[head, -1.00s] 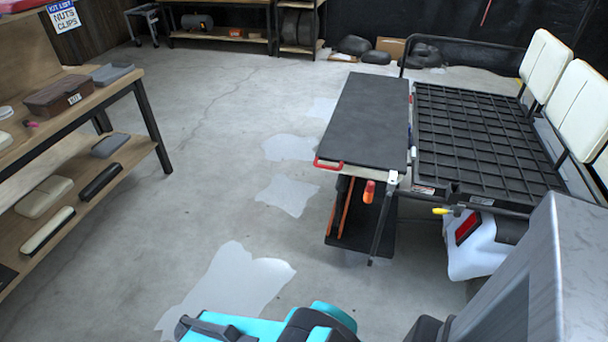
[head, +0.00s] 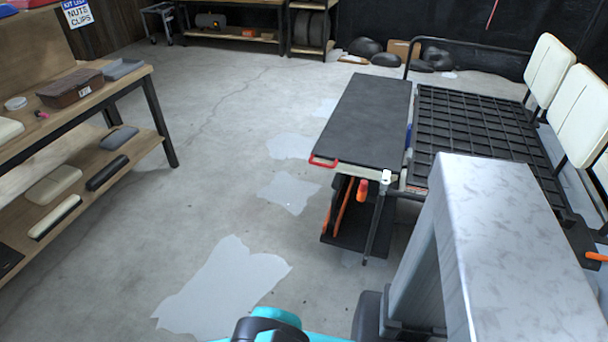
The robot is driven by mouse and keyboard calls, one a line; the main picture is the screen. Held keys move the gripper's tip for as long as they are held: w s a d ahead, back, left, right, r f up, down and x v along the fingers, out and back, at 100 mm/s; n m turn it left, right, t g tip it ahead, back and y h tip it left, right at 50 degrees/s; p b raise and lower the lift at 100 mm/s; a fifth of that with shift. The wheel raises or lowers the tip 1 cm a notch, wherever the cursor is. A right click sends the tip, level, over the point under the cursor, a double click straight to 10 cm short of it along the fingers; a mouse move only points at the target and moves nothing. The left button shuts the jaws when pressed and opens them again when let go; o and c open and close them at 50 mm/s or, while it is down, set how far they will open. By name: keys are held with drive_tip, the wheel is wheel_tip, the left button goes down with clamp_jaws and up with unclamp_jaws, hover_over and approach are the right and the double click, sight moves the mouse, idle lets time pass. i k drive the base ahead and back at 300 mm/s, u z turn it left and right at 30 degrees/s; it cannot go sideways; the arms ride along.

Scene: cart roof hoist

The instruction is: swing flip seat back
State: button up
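The cart's rear flip seat shows at the right of the head view. Its black gridded deck (head: 470,125) lies flat, with cream back pads (head: 578,103) upright on black posts along its right side. A black bar rail runs round the far edge of the deck. My gripper is not in view.
A black-topped tool trolley (head: 368,118) with a red handle stands against the deck's left side. A wooden shelf bench (head: 110,97) with pads and boxes is at the left. Dark bags (head: 365,47) lie by the back wall. The floor (head: 215,170) between is clear.

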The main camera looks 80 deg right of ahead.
sight(364, 136)
drive_tip(key=z, duration=0.35)
drive_tip(key=k, duration=0.1)
drive_tip(key=u, duration=0.6)
drive_tip(key=i, duration=0.75)
drive_tip(key=z, duration=3.9)
drive_tip(key=i, duration=0.1)
drive_tip(key=u, duration=2.55)
